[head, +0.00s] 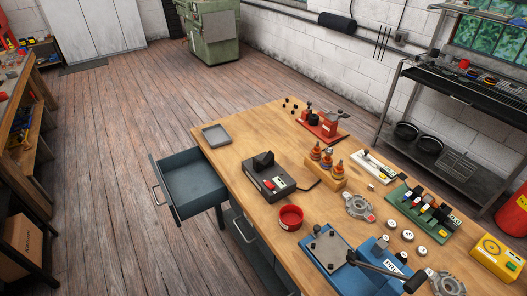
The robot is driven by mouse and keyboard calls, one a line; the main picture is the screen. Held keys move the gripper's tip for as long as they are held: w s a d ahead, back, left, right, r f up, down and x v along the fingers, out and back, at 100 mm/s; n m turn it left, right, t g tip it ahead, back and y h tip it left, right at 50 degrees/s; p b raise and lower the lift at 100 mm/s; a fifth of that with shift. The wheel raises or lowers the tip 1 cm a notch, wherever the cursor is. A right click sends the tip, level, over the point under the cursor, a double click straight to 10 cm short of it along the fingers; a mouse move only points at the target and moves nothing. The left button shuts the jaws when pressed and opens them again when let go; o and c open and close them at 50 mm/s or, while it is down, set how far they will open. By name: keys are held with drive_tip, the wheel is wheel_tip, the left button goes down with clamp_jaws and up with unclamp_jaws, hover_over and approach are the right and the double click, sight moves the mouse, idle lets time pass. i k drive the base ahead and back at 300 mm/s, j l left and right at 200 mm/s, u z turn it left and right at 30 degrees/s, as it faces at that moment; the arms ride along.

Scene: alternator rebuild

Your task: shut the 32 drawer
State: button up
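A blue-grey drawer (194,182) stands pulled out from the left side of the wooden workbench (235,150). Its inside looks empty. A pale bar handle (156,201) is on its outer front panel, which faces left. I cannot read a 32 on it from here. Another handle (244,231) shows lower down on the bench's near side, on a front that seems closed. My gripper is not in view.
The wooden floor (95,150) left of the open drawer is clear. A grey tray (216,135), a black device (270,180), a red bowl (290,217) and a blue press (345,262) stand on the bench. Another bench (22,130) is at the far left.

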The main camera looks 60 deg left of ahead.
sight(193, 186)
drive_tip(key=k+j+u, duration=0.25)
drive_tip(key=k+j, duration=0.4)
drive_tip(key=u, duration=2.1)
drive_tip(key=i+u, duration=0.2)
drive_tip(key=i+l+u, duration=0.15)
drive_tip(key=i, duration=0.35)
drive_tip(key=i+l+u, duration=0.15)
drive_tip(key=i+l, duration=0.15)
drive_tip(key=i, duration=0.2)
drive_tip(key=i+l+u, duration=0.15)
drive_tip(key=i+l, duration=0.15)
drive_tip(key=i, duration=0.2)
